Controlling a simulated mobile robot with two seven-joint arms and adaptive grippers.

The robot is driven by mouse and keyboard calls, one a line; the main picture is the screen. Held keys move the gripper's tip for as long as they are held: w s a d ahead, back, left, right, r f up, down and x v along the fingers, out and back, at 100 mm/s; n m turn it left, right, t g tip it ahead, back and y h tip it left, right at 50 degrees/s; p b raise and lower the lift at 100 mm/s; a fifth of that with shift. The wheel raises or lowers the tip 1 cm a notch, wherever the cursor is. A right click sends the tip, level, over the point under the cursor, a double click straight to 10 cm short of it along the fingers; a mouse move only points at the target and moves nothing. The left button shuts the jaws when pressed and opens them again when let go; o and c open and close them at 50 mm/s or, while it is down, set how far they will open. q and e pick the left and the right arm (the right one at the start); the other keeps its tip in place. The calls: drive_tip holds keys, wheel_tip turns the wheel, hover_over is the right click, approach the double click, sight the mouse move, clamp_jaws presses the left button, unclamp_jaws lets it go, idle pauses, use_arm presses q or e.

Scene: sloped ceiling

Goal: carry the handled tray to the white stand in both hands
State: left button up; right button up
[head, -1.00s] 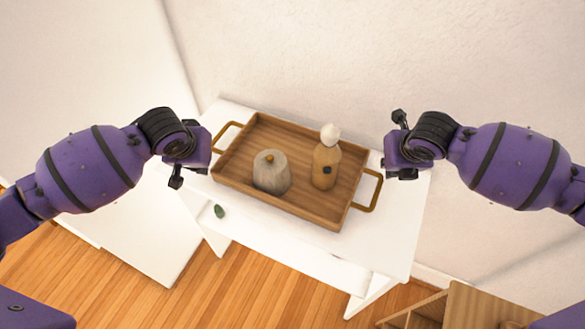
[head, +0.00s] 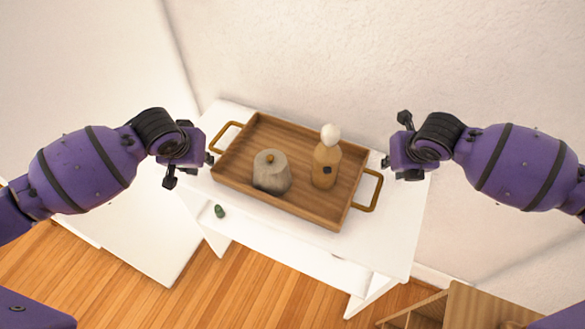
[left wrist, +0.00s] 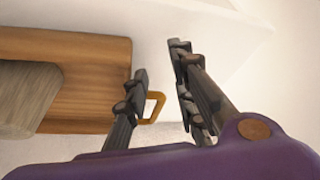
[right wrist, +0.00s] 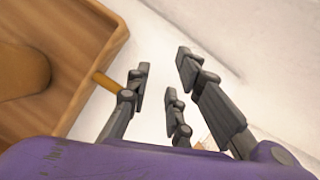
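A brown wooden tray (head: 290,209) with two brass-coloured handles lies on a white table (head: 385,240); I cannot tell if this is the white stand. A grey lidded jar (head: 271,175) and a tan bottle with a white top (head: 326,166) stand on the tray. My left gripper (head: 190,169) is open and empty, above and just left of the left handle (head: 218,142). My right gripper (head: 395,142) is open and empty, above and right of the right handle (head: 376,192). The wrist views show open fingers of the left (left wrist: 160,66) and right (right wrist: 162,66) grippers with nothing between them.
A small green object (head: 220,211) sits near the table's front left edge. A large white surface (head: 130,225) is on the left. A wooden shelf unit (head: 470,305) stands at the lower right. A wall (head: 330,60) rises behind the table. Wood floor (head: 260,285) shows in front.

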drive_tip(key=shift+r, duration=0.2)
use_arm(q)
drive_tip(key=v, duration=1.2)
use_arm(e)
drive_tip(key=v, duration=1.1)
drive_tip(key=shift+s+r, duration=0.25)
drive_tip(key=shift+r, duration=0.05)
use_arm(q)
drive_tip(key=shift+f, duration=0.1)
use_arm(e)
drive_tip(key=shift+f, duration=0.1)
